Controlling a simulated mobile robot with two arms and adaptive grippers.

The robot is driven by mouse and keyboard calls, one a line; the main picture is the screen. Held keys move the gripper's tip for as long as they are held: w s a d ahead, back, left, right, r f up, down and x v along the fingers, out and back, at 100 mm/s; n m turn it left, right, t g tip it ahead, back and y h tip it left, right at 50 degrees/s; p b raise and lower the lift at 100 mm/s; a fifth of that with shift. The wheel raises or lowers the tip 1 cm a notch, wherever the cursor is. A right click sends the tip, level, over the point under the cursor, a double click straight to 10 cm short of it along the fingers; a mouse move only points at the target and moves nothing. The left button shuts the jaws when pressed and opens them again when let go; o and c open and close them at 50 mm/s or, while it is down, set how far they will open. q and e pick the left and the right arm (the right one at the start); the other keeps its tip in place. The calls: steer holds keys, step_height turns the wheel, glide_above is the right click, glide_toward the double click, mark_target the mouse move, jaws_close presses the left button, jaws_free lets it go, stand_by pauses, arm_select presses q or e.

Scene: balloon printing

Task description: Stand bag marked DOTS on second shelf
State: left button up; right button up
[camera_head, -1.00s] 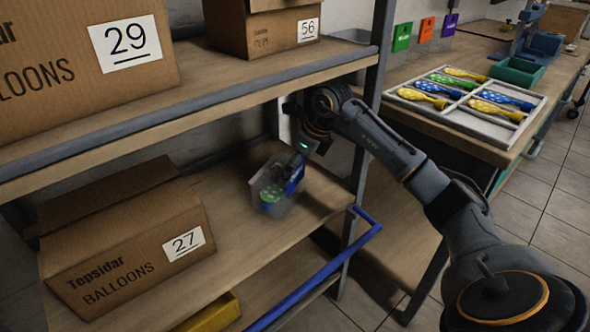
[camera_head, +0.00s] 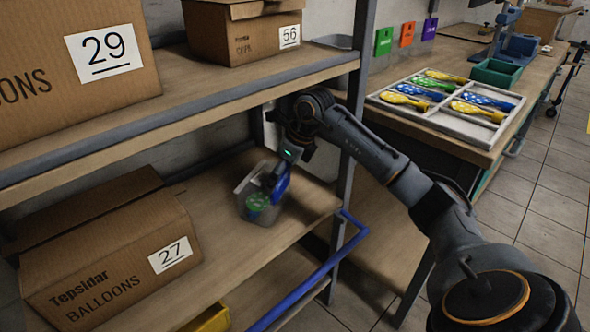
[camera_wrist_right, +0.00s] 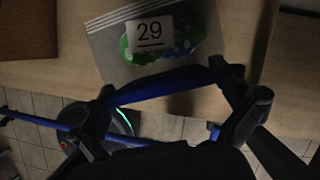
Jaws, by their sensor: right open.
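A clear bag (camera_head: 243,207) with green and blue dotted balloons rests upright or slightly tilted on the second shelf (camera_head: 225,240), right of the box marked 27. In the right wrist view the bag (camera_wrist_right: 100,42) shows a white label reading 29; I see no DOTS marking. My right gripper (camera_head: 284,172) is just above and beside the bag. Its jaws are open in the right wrist view (camera_wrist_right: 172,90), with a blue band across them; I cannot tell whether they touch the bag. My left gripper is not in view.
Box 27 (camera_head: 110,255) stands left on the same shelf. Box 29 (camera_head: 60,65) and box 56 (camera_head: 242,32) stand on the shelf above. A blue rail (camera_head: 310,280) runs at the shelf's right end. A tray of balloons (camera_head: 440,120) lies on the right table.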

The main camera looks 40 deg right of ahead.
steer(key=shift+s+d+r, duration=0.45)
steer(key=shift+s+r, duration=0.05)
steer(key=shift+s, duration=0.25)
arm_select(q)
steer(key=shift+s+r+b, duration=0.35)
steer(key=shift+b, duration=0.65)
arm_select(e)
steer(key=s+d, duration=0.4)
steer(key=s, duration=0.5)
steer(key=shift+s+d, duration=0.25)
steer(key=shift+d, duration=0.15)
steer(key=shift+r, duration=0.1)
